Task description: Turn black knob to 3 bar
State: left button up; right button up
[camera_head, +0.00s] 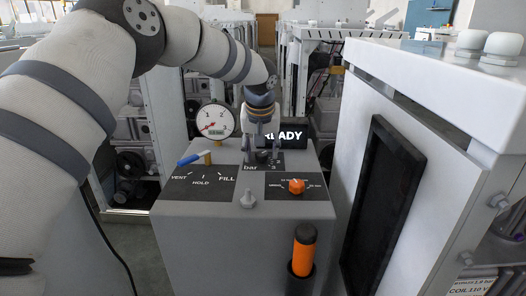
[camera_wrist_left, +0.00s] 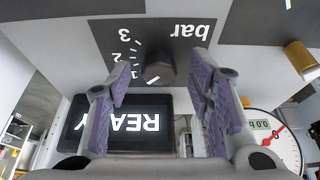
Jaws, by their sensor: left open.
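The black knob (camera_wrist_left: 159,66) sits on a dark bar panel (camera_wrist_left: 205,50) marked 1, 2 and 3, seen upside down in the left wrist view. I cannot tell for sure where its pointer is set. My left gripper (camera_wrist_left: 165,95) is open, with its purple-padded fingers on either side of the knob and a gap visible on both sides. In the head view my left gripper (camera_head: 262,150) points down over the knob (camera_head: 263,156), which is partly hidden between the fingers. A round gauge (camera_head: 216,121) stands behind left; its display (camera_wrist_left: 262,125) reads about 0.0 bar.
A READY screen (camera_head: 290,134) is behind the knob. An orange handle (camera_head: 303,255) is on the front face. A white cabinet (camera_head: 420,90) stands close on the right.

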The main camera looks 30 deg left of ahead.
pick_arm(q)
jog(key=shift+w, duration=0.15)
grip_shut()
